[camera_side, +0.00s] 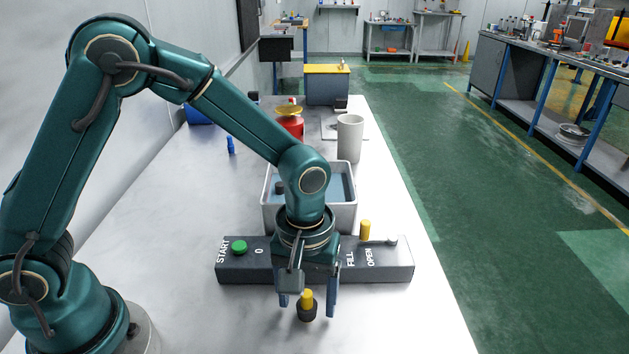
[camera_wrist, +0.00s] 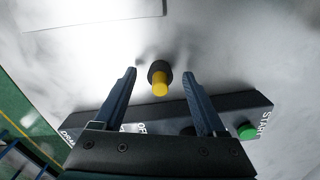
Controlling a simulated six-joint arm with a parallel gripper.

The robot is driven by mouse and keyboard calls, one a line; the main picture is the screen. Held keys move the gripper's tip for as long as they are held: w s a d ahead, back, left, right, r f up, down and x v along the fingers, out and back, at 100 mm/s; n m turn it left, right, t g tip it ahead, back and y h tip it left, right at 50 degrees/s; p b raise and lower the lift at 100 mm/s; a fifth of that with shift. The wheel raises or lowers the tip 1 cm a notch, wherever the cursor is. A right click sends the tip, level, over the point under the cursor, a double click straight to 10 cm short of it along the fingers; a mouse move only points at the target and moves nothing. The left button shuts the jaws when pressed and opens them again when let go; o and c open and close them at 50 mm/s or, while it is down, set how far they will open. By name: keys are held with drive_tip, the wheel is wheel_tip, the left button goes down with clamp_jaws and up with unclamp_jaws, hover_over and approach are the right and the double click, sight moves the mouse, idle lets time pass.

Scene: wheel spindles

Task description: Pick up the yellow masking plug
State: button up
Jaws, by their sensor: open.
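A yellow plug (camera_side: 306,297) stands upright in a dark round base (camera_side: 307,314) on the bench, in front of the control box. In the wrist view the yellow plug (camera_wrist: 160,89) shows in the middle, with its dark base (camera_wrist: 158,68) behind it. My gripper (camera_side: 307,308) points down over it, open and empty. Its blue fingers stand on either side of the plug, with a gap on each side. The wrist view also shows my gripper (camera_wrist: 159,73) with the plug between its spread fingers.
The front bench is clear.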

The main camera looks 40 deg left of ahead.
sight(308, 292)
drive_tip(key=shift+f, duration=0.25)
clamp_jaws()
drive_tip(key=shift+r, duration=0.15)
drive_tip(key=shift+r, duration=0.55)
wheel_tip(308, 292, up, 3)
drive_tip(key=shift+w+f, duration=0.1)
drive_tip(key=a+r+m, duration=0.6)
drive_tip(key=a+r, duration=0.6)
drive_tip(key=a, duration=0.1)
drive_tip(key=shift+s+a+r, duration=0.15)
drive_tip(key=shift+s+a, duration=0.15)
drive_tip(key=shift+s, duration=0.1)
